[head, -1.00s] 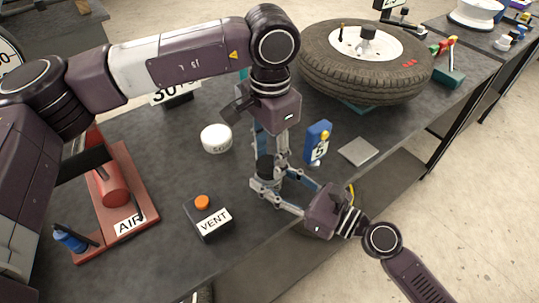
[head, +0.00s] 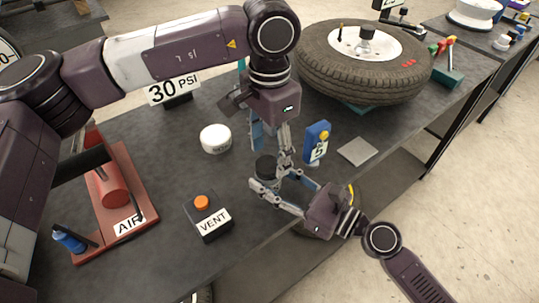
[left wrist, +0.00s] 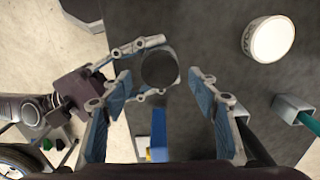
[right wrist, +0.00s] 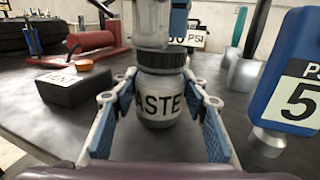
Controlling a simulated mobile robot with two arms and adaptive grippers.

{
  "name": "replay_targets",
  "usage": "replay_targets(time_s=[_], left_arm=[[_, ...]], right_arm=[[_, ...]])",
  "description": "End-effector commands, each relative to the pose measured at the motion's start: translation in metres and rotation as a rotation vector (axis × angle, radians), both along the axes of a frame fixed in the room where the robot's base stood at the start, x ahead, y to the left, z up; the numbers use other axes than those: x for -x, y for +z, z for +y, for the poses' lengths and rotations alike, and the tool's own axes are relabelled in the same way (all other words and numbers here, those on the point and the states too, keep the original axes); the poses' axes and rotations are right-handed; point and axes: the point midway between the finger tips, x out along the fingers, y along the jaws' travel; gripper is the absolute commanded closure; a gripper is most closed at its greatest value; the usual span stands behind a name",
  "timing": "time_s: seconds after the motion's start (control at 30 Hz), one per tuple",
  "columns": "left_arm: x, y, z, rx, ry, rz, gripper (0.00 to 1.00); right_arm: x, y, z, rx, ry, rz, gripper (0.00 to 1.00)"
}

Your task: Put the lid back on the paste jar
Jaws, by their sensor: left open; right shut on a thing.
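The lid shows as a dark disc in the left wrist view (left wrist: 159,69) and as a dark top in the head view (head: 265,164). My left gripper (head: 270,147) is open and empty, pointing down just above the lid. In the head view the right fingers mostly hide the jar's body.
A white round tin (head: 215,139) stands left of the jar. The VENT box (head: 208,217) with an orange button is in front left. A blue gauge block (head: 317,142) and a flat grey plate (head: 358,151) lie right. The tyre (head: 365,65) is behind, the red AIR pump (head: 118,195) far left.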

Motion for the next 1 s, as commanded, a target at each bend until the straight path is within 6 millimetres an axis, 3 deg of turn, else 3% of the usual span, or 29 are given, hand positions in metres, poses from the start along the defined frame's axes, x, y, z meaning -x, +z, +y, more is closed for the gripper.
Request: replay_targets(time_s=[0.2, 0.63, 0.77, 1.0], left_arm=[[0.000, 0.027, 0.000, 0.001, 0.000, -0.002, 0.45], [0.000, 0.029, 0.000, -0.001, 0.045, -0.001, 0.48], [0.000, 0.030, 0.000, -0.001, 0.179, -0.001, 0.48], [0.000, 0.033, 0.000, 0.000, 0.579, -0.001, 0.48]], right_arm=[[0.000, -0.001, 0.000, 0.001, 0.001, 0.001, 1.00], [0.000, -0.001, 0.000, 0.001, 0.000, 0.001, 1.00], [0.000, -0.001, 0.000, 0.001, 0.000, 0.001, 1.00], [0.000, 0.000, 0.000, 0.001, 0.000, 0.001, 1.00]])
